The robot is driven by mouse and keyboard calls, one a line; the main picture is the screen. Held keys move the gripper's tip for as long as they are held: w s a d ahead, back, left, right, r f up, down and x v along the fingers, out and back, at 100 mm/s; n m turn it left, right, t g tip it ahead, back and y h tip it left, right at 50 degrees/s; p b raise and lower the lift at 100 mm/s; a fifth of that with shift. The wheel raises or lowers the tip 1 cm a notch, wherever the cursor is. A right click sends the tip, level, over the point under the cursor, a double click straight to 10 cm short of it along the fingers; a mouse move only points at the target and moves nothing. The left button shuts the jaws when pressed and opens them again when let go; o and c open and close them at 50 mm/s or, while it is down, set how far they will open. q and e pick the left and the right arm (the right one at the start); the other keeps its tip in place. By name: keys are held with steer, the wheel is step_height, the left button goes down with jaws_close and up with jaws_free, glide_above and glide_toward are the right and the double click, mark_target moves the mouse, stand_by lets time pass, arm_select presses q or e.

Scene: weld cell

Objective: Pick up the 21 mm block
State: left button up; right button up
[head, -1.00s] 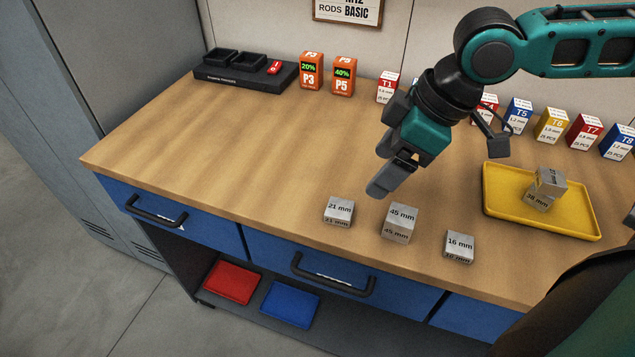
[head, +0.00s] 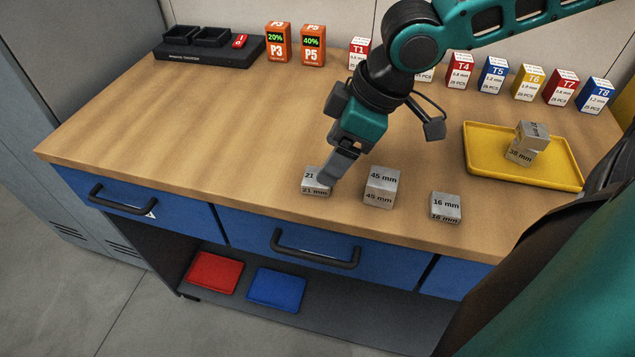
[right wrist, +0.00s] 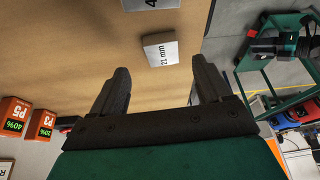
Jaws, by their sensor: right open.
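The 21 mm block (head: 316,188) is a small grey metal cube near the front edge of the wooden bench. My right gripper (head: 331,178) is just above and beside it and hides part of its upper right. In the right wrist view, the right gripper's fingers (right wrist: 160,68) are spread with nothing between them. The 21 mm block (right wrist: 160,49) lies beyond the fingertips, roughly centred across the gap. My left gripper is not in view.
The 45 mm block (head: 382,187) stands close to the right, and the 16 mm block (head: 446,208) stands further right. A yellow tray (head: 480,170) holds two stacked blocks. Small labelled boxes line the back. The bench (head: 190,120) is clear on the left.

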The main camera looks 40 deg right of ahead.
steer(key=b+x, duration=0.2)
steer(key=x, duration=0.2)
steer(key=shift+s+a+f, duration=0.1)
steer(key=shift+a, duration=0.05)
steer(key=shift+a+f, duration=0.1)
steer(key=shift+f, duration=0.2)
steer(key=shift+w+a+f, duration=0.1)
steer(key=shift+w+f, duration=0.05)
steer(key=shift+w, duration=0.05)
steer(key=shift+c, duration=0.9)
steer(key=c, duration=1)
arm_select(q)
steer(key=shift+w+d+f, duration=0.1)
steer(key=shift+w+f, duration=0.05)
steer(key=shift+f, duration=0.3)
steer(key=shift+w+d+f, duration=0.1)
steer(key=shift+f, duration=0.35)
